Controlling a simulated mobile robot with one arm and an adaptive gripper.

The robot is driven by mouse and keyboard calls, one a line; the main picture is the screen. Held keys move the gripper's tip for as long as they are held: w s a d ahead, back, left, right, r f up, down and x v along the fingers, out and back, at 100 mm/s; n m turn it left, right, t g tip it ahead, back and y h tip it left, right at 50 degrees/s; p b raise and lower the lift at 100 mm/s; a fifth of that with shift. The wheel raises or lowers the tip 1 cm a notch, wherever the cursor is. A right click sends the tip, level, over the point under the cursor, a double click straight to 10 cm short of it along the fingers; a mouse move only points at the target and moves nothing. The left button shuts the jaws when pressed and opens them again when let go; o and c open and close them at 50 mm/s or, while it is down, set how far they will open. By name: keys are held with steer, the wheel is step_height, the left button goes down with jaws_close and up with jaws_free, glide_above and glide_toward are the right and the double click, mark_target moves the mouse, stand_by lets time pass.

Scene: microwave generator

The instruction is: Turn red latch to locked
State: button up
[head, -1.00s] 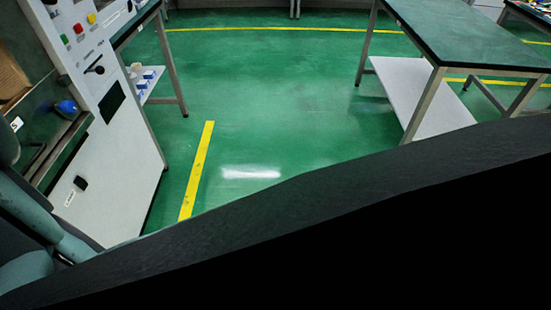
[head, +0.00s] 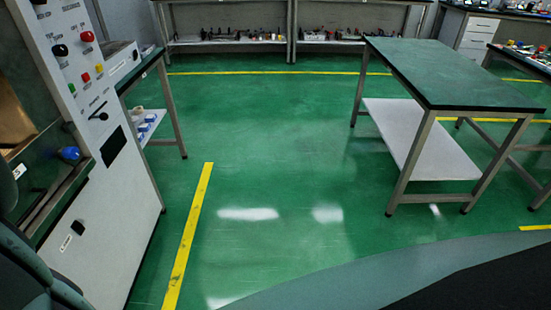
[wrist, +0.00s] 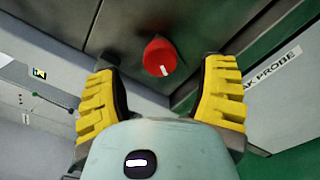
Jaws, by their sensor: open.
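The red latch (wrist: 160,57) shows in the wrist view as a round red knob with a white mark at its lower middle. It sits on a dark grey panel (wrist: 118,28). My gripper (wrist: 163,72) is open, with its yellow-padded fingers on the left and right of the knob. The knob shows in the gap between the fingers, and no contact is visible. I cannot tell how far the fingertips are from the panel. My gripper is not visible in the head view, and I cannot make out the latch there with certainty.
A white cabinet (head: 118,215) with knobs and buttons stands at the left in the head view. A dark-topped table (head: 450,75) stands at the right. The green floor (head: 270,150) between them is clear.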

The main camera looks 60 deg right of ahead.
steer(key=shift+p+x, duration=0.3)
steer(key=shift+x, duration=1.75)
jaws_close()
